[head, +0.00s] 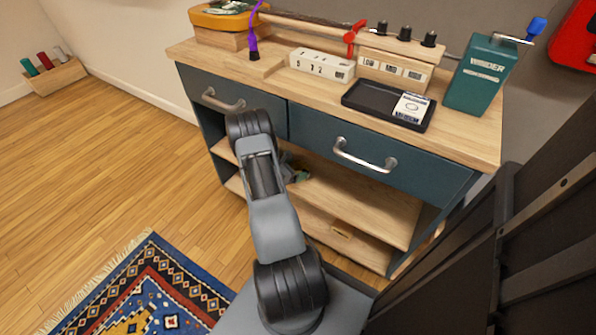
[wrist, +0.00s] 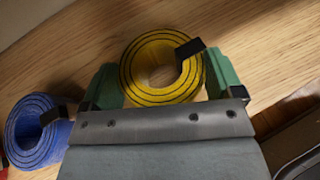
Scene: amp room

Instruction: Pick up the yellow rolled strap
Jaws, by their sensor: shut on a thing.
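The yellow rolled strap (wrist: 134,76) shows in the wrist view as a coil with dark edge lines, a round hole and a black end piece at its upper right. My gripper (wrist: 162,70) is shut on it, with one green finger on its left side and one on its right. Wood lies beneath the coil; I cannot tell whether the coil touches it. In the head view the strap cannot be made out, and my arm reaches toward the shelves under the drawers.
A blue rolled strap (wrist: 17,130) lies left of my gripper, with a bit of red at the picture's edge. The workbench (head: 465,140) has drawers with handles (head: 365,160) above open shelves (head: 360,205). A dark panel (head: 480,250) stands at the right.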

